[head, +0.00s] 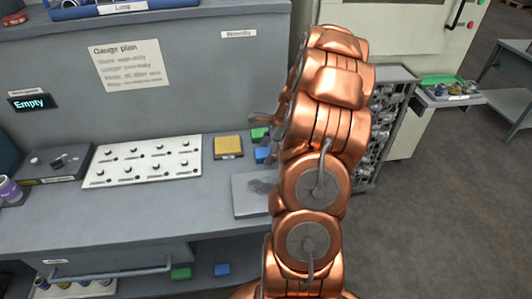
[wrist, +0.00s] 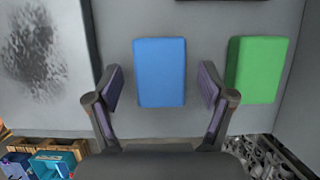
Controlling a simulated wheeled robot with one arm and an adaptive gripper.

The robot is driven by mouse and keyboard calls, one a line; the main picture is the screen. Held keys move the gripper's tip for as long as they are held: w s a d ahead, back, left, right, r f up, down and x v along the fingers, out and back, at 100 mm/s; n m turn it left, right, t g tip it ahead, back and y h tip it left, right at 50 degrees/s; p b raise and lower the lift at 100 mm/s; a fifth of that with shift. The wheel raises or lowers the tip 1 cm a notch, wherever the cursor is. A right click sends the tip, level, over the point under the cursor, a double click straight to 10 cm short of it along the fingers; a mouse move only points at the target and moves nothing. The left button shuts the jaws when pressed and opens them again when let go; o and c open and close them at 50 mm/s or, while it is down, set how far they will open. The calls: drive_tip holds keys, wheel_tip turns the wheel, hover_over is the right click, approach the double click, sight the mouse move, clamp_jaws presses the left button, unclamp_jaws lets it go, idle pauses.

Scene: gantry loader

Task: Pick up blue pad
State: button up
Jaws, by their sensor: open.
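The blue pad (wrist: 160,72) is a flat rectangular block lying on the grey bench top (wrist: 205,30) in the wrist view. My gripper (wrist: 160,88) is open, with one finger on each side of the pad's lower part and a gap at both sides. I cannot tell the height of the fingers above the bench. In the head view the blue pad (head: 262,154) shows partly, beside my copper arm, which hides much of that area.
A green pad (wrist: 257,69) lies just right of the right finger. A yellow pad (head: 228,146) and a white knobbed panel (head: 142,161) lie farther left. Green (head: 181,273) and blue (head: 222,269) blocks sit on the lower shelf. A grey rack (head: 385,120) stands at right.

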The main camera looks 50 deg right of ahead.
sight(262, 153)
drive_tip(key=shift+c, duration=0.2)
drive_tip(key=c, duration=1)
drive_tip(key=shift+r, duration=0.15)
drive_tip(key=shift+r+b, duration=0.75)
drive_tip(key=shift+r, duration=0.6)
drive_tip(key=shift+s+a+r, duration=0.15)
drive_tip(key=shift+r, duration=0.15)
drive_tip(key=s+a+b, duration=0.1)
drive_tip(key=s+a, duration=0.2)
drive_tip(key=s+a+r+b, duration=0.1)
drive_tip(key=s+a, duration=0.3)
drive_tip(key=s+a+b, duration=0.2)
drive_tip(key=s+a, duration=0.1)
drive_tip(key=a, duration=0.1)
drive_tip(key=shift+s+a+r, duration=0.2)
drive_tip(key=shift+s, duration=0.2)
